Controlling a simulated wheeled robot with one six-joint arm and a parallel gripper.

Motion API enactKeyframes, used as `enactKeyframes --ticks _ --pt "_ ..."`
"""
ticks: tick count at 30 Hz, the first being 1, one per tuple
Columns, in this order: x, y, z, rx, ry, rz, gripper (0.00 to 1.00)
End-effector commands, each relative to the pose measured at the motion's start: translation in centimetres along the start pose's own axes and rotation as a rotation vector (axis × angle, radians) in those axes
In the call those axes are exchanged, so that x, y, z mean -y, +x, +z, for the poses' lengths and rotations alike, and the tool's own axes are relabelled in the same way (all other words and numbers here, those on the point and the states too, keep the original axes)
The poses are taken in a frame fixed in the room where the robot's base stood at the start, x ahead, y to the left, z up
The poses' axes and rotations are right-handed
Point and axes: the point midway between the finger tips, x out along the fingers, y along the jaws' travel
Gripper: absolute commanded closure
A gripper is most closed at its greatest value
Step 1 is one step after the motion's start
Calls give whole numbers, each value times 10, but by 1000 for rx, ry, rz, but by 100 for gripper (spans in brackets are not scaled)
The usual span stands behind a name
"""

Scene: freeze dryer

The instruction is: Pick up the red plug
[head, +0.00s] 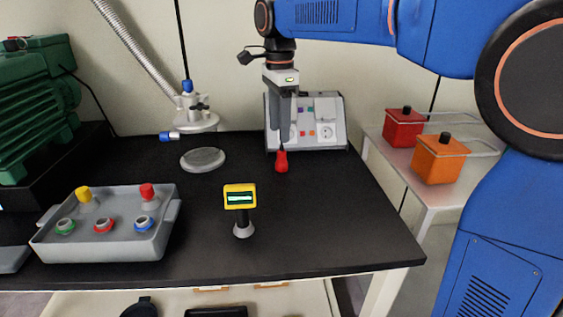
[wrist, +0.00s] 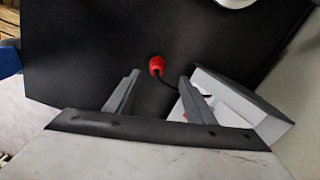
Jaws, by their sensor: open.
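The red plug (head: 281,161) stands or lies on the black table in front of the grey socket panel (head: 336,138). In the wrist view the red plug (wrist: 157,65) has a black cord that runs toward the panel. My gripper (head: 285,145) points down above and behind the plug in the head view. In the wrist view my gripper (wrist: 159,77) has its two grey fingers apart, with the plug between and just beyond their tips. Nothing is held. Whether a finger touches the plug cannot be told.
A yellow meter (head: 240,197) on a stand is nearer the front. A grey tray (head: 105,245) with coloured knobs sits at left. A round lid (head: 203,160) lies behind. A side shelf (head: 440,190) holds red and orange boxes. The table right of the meter is clear.

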Motion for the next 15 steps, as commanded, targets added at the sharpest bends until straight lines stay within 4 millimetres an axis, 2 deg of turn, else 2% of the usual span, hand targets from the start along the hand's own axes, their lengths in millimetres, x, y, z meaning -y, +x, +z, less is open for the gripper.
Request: enactKeyframes --ticks 3,6,15 --pt "-1 20 0 0 0 2 50" --pt "0 31 0 0 0 1 50" --pt "-3 51 -2 0 0 2 50"
